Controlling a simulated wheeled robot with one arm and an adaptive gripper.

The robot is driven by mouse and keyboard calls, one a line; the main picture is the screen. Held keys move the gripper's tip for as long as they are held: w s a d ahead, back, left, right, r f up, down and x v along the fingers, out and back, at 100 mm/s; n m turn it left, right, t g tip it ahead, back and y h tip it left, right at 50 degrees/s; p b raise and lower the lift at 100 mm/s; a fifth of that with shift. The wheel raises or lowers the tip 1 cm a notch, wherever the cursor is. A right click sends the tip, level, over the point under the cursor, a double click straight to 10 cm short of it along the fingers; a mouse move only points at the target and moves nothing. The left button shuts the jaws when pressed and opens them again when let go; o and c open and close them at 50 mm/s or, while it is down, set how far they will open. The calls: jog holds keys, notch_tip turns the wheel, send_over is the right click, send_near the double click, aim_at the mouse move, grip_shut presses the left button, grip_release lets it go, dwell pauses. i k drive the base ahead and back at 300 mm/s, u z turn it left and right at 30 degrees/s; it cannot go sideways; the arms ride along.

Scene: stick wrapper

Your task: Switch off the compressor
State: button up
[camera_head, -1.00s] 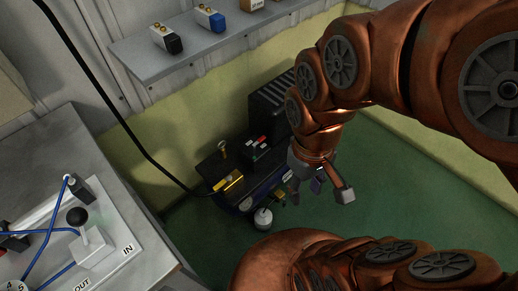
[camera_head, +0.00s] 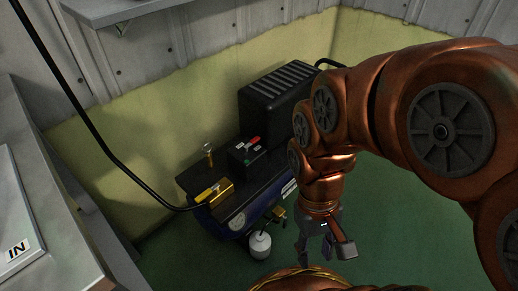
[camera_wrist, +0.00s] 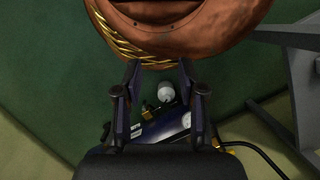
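The compressor (camera_head: 230,221) stands on the floor in the corner, with a dark blue tank and a black ribbed motor cover (camera_head: 279,98).
A black hose (camera_head: 108,150) runs from the upper left to the brass fitting. A grey bench (camera_head: 75,240) is at the left. Yellow-green walls close off the back. Green floor is open at the right.

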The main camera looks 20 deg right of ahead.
aim_at(251, 141)
jog(key=z, duration=0.05)
jog(key=k, duration=0.5)
jog(key=z, duration=1)
jog(key=i, duration=0.75)
jog(key=u, duration=2.7)
